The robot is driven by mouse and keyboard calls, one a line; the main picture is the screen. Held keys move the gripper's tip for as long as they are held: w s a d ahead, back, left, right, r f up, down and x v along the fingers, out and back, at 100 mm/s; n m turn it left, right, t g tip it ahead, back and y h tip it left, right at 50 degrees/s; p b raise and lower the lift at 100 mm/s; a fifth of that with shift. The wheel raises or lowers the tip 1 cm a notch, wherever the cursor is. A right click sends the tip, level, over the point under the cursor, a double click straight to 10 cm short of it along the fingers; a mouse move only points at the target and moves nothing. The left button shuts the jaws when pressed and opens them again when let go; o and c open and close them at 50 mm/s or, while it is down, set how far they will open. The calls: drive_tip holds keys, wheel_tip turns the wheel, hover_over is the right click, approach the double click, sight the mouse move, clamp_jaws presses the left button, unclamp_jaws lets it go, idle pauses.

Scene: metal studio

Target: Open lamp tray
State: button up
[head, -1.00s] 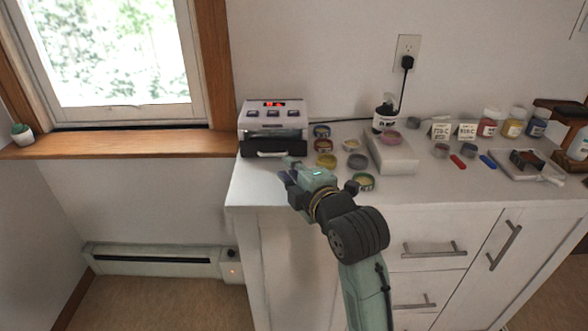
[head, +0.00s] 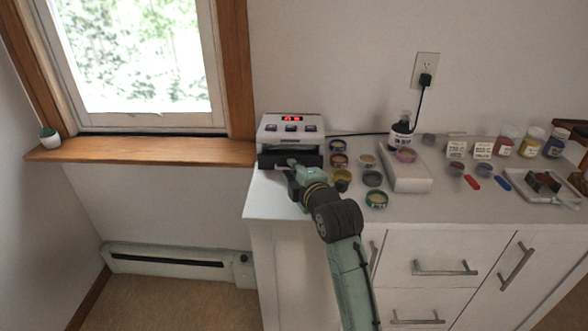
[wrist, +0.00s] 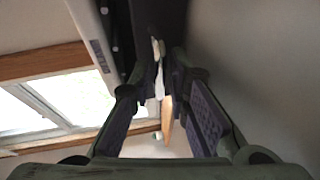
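The lamp (head: 290,128) is a white box with a red lit display and several buttons on its sloping top. It stands at the left end of the white counter. Its lower front, where the tray is, looks dark in the head view and is partly covered by my gripper. My gripper (head: 287,169) is right at this lower front. In the wrist view the two fingers (wrist: 160,68) stand apart with a gap between the tips. A dark surface and a pale edge of the lamp lie just beyond them. Whether the tips touch the tray handle is hidden.
Several small colour pots (head: 372,179) stand close to the right of the lamp. A white block (head: 405,172) and a dark bottle (head: 401,135) are farther right. The counter's left edge is near my gripper. A window sill (head: 150,150) lies to the left.

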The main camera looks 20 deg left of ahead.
drive_tip(key=shift+c, duration=0.2)
clamp_jaws()
idle(0.5)
